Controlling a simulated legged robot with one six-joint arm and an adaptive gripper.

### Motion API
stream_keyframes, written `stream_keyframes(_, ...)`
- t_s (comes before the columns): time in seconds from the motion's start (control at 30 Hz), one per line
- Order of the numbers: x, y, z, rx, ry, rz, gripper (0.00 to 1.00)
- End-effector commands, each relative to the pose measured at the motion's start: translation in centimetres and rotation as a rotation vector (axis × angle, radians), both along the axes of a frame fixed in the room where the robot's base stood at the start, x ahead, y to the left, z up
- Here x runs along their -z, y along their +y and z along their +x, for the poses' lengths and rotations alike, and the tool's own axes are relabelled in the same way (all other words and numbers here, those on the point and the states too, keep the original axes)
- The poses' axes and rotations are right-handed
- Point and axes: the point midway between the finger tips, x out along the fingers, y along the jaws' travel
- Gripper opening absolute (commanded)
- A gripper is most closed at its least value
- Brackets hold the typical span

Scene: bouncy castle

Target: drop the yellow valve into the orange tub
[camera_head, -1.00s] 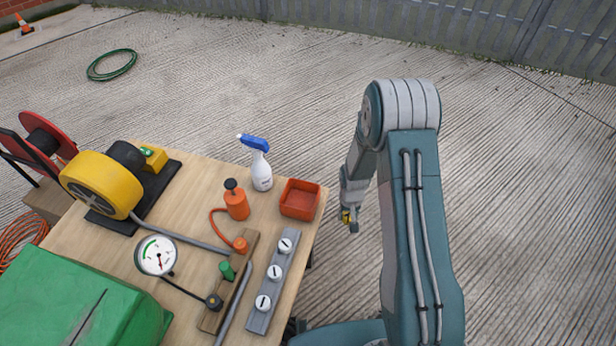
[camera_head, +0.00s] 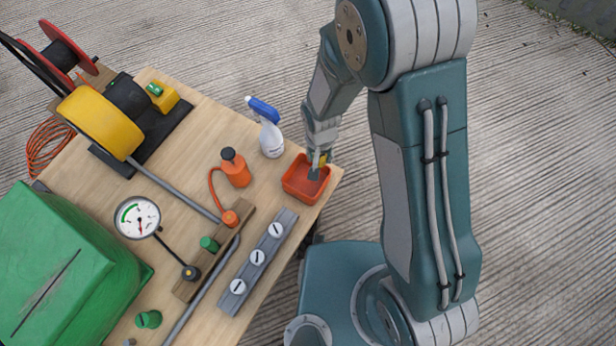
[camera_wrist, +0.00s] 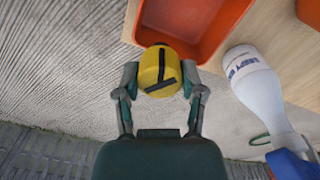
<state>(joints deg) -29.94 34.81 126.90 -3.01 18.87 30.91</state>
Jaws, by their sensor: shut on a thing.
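The yellow valve (camera_wrist: 160,72) is a round cap with a dark bar across its top. My gripper (camera_wrist: 160,80) is shut on it, with a finger on each side, in the wrist view. The orange tub (camera_wrist: 205,22) is an open box just beyond the valve in that view; its inside that shows is bare. In the head view my gripper (camera_head: 317,168) appears over the orange tub (camera_head: 298,191), near its back right side. The yellow valve (camera_head: 323,158) is partly hidden there by my fingers. I cannot tell its exact height above the rim.
The tub stands at the wooden table's (camera_head: 205,115) right edge. A blue-topped spray bottle (camera_head: 271,138) stands close to its left, behind. An orange pump bottle (camera_head: 236,168) and a grey strip with white knobs (camera_head: 258,257) are nearby.

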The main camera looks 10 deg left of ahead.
Motion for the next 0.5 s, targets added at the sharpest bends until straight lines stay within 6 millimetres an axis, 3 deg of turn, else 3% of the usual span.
stream_keyframes(0.1, -0.8, 1.3, -1.8, -0.005, 0.000, 0.001, 0.12)
stream_keyframes(0.23, -0.8, 1.4, -2.3, -0.002, 0.002, 0.001, 0.12)
stream_keyframes(0.5, 2.1, 1.4, -2.3, -0.002, 0.004, -0.001, 0.12)
